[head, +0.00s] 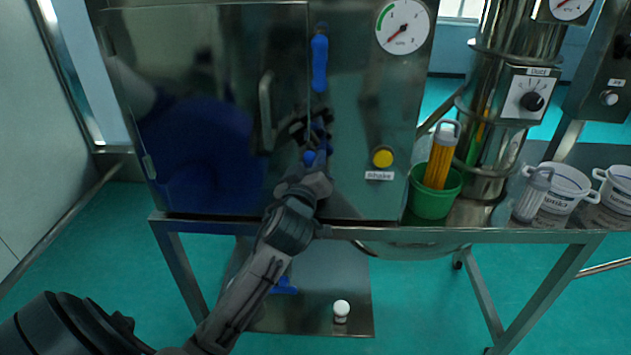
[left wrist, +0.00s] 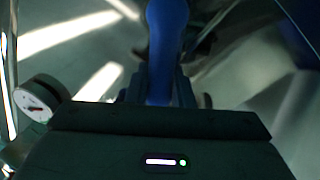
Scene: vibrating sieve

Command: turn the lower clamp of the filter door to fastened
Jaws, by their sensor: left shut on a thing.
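The filter door (head: 205,60) is a shiny steel panel with a vertical bar handle (head: 266,110). The upper clamp (head: 319,62) is a blue lever that hangs upright along the door's right edge. The lower clamp (head: 309,158) is also blue and mostly hidden behind my left gripper (head: 316,140). In the left wrist view the blue lever (left wrist: 167,45) runs down between the fingers of my left gripper (left wrist: 158,92), which is shut on it. How far the lower clamp is turned is hard to tell. My right gripper is not in view.
A yellow shake button (head: 382,158) and a gauge (head: 403,26) sit on the panel to the right. A green cup (head: 434,192) with an orange-filled container and white tubs (head: 565,188) stand on the bench. A white knob (head: 341,308) is on the lower plate.

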